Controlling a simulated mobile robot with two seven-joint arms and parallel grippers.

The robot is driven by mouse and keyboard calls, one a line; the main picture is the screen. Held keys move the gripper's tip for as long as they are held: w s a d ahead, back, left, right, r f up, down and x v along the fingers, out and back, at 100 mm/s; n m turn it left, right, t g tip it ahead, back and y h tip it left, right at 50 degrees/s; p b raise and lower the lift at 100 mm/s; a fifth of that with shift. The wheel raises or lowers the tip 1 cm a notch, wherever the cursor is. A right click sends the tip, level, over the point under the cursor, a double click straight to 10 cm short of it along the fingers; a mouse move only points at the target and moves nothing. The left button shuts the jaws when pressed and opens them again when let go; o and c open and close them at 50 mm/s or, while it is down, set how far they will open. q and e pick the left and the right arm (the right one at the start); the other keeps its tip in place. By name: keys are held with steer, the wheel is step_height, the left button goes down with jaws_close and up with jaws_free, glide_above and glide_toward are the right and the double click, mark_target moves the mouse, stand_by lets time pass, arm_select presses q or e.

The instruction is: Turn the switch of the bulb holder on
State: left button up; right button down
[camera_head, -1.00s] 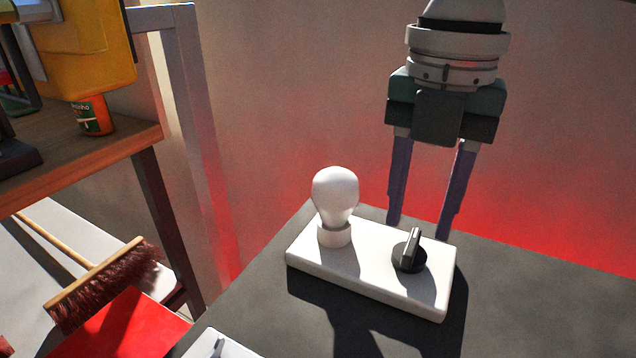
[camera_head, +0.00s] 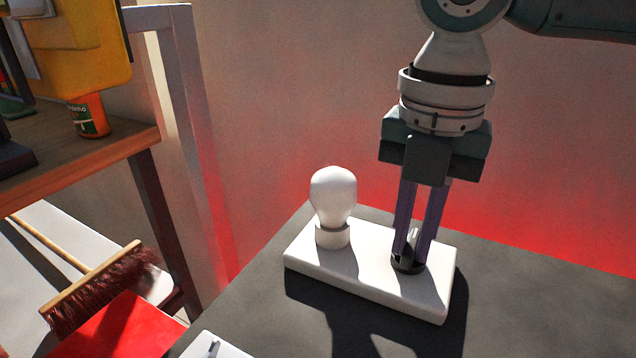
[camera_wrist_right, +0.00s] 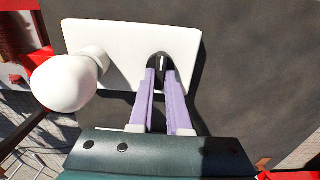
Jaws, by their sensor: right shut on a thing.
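The bulb holder (camera_head: 370,285) is a white flat block on the dark table. A white, unlit-looking bulb (camera_head: 334,192) stands upright at its left end. At its right end is a dark round rotary switch (camera_head: 408,265) with an upright handle. My right gripper (camera_head: 411,254) points down and is shut on the switch handle, with one purple finger on each side. The right wrist view shows the fingertips (camera_wrist_right: 162,68) around the handle, the holder (camera_wrist_right: 125,45) and the bulb (camera_wrist_right: 65,82). The fingers hide part of the switch. My left gripper is not in view.
The dark tabletop (camera_head: 520,290) is clear to the right of the holder. A white object (camera_head: 215,345) lies at its front left edge. A wooden shelf (camera_head: 80,160) with a yellow container (camera_head: 85,55) stands at the left. A broom (camera_head: 100,285) lies below it.

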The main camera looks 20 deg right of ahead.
stand_by(0.5)
steer(key=shift+r+m+p, duration=0.2)
steer(key=shift+m+p, duration=0.1)
steer(key=shift+p, duration=0.35)
steer(key=m+p, duration=0.6)
steer(key=p, duration=0.2)
steer(key=shift+r+p, duration=0.1)
steer(key=shift+p, duration=0.3)
steer(key=shift+w+a+m+p, duration=0.1)
steer(key=shift+m+p, duration=0.7)
steer(key=shift+m, duration=0.3)
steer(key=m+p, duration=0.3)
steer(key=m, duration=0.1)
steer(key=shift+w+m, duration=0.1)
steer(key=shift+m, duration=0.2)
steer(key=m+p, duration=0.1)
steer(key=m, duration=0.2)
steer(key=shift+w, duration=0.1)
steer(key=shift+f+m+p, duration=0.2)
steer(key=shift+m+p, duration=0.3)
steer(key=shift+m, duration=0.3)
